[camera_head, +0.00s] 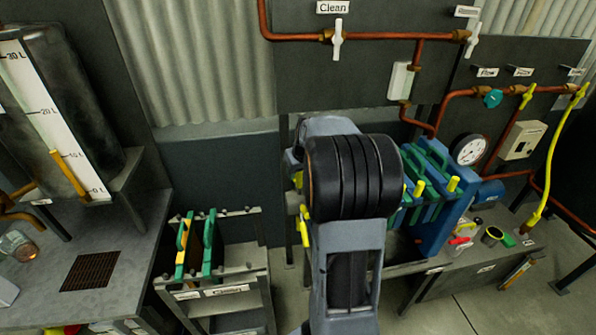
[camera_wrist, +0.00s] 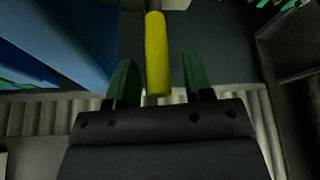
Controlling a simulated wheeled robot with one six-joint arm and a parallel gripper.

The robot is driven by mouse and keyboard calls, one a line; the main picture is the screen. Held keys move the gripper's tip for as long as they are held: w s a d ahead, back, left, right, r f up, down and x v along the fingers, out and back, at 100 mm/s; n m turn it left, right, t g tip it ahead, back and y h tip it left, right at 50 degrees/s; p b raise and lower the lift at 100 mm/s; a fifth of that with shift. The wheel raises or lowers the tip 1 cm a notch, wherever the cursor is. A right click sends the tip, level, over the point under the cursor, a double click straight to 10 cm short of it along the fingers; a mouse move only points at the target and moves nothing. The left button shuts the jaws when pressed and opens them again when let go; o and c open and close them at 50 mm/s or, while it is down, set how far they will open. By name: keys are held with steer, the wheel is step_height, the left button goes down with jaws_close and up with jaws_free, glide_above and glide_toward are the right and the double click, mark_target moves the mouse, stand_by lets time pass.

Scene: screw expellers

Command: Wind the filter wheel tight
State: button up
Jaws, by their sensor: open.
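In the wrist view my gripper (camera_wrist: 158,72) is open, with its two green fingers apart. A yellow handle (camera_wrist: 157,50) shows in the gap between them, with space on both sides; I cannot tell how deep between the fingers it lies. In the head view my arm covers the middle, and my gripper is hidden behind it. The blue filter press (camera_head: 436,225) with green plates (camera_head: 425,160) stands right of my arm. Yellow handles (camera_head: 304,226) show just left of my arm. The wheel's full shape is hidden.
A rack (camera_head: 228,285) holding green and yellow-edged plates (camera_head: 208,243) stands left of my arm. A grey bench with a tank (camera_head: 60,100) is at far left. Copper pipes (camera_head: 375,36) and a pressure gauge (camera_head: 469,149) are on the back panels.

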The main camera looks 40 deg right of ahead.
steer(key=shift+w+f, duration=0.15)
steer(key=shift+f, duration=0.35)
steer(key=shift+c, duration=0.3)
jaws_close()
